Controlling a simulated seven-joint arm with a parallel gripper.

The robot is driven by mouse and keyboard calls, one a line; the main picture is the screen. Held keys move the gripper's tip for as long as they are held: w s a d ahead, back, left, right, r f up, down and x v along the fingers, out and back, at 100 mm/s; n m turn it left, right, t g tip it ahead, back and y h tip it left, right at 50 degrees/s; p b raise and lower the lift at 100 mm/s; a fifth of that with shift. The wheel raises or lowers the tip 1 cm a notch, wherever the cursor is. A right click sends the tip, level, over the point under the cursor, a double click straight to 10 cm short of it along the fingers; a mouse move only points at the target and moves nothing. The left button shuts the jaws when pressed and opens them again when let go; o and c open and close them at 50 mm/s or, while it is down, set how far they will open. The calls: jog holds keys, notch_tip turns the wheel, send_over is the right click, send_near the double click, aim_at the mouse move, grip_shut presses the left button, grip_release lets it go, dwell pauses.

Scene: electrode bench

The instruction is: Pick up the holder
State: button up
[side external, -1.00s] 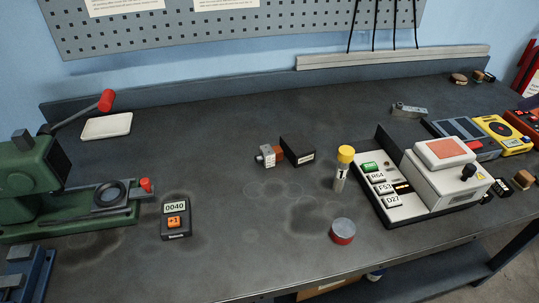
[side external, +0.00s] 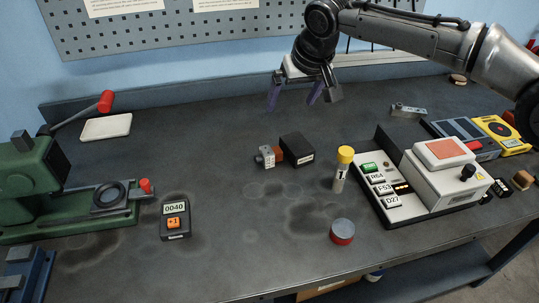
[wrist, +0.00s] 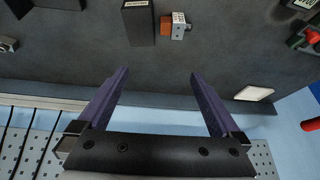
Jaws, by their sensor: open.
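A small silver block with holes, which looks like the holder (side external: 266,157), lies on the bench with a copper-brown piece (side external: 277,154) at its right side. The brown piece sits against or very close to a black box (side external: 297,149). In the wrist view the silver block (wrist: 179,25) is near the top, right of the brown piece (wrist: 166,26) and the black box (wrist: 139,24). My gripper (side external: 291,105) is open and empty, above the back of the bench, behind and above the block. Its two purple fingers (wrist: 159,73) are wide apart in the wrist view.
A yellow-capped vial (side external: 342,170) and a white instrument (side external: 446,173) stand to the right. A round red-and-grey tin (side external: 342,231) is in front. A counter (side external: 175,219) and a green press (side external: 30,185) are at left. The bench left of the block is clear.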

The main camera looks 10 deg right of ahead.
send_near(268, 151)
jog(key=shift+n+g, duration=0.3)
jog(key=shift+g, duration=0.1)
jog(key=x, duration=0.5)
jog(key=shift+w+d+r, duration=0.1)
jog(key=shift+w+d, duration=0.05)
jog(key=x, duration=0.6)
jog(key=shift+s, duration=0.25)
jog(key=shift+r, duration=0.1)
jog(key=shift+c, duration=0.6)
jog(key=shift+w+r, duration=0.15)
jog(key=shift+r, duration=0.2)
jog(key=c, duration=1.4)
jog(key=shift+r, duration=0.1)
grip_shut()
jog(key=shift+r, duration=0.1)
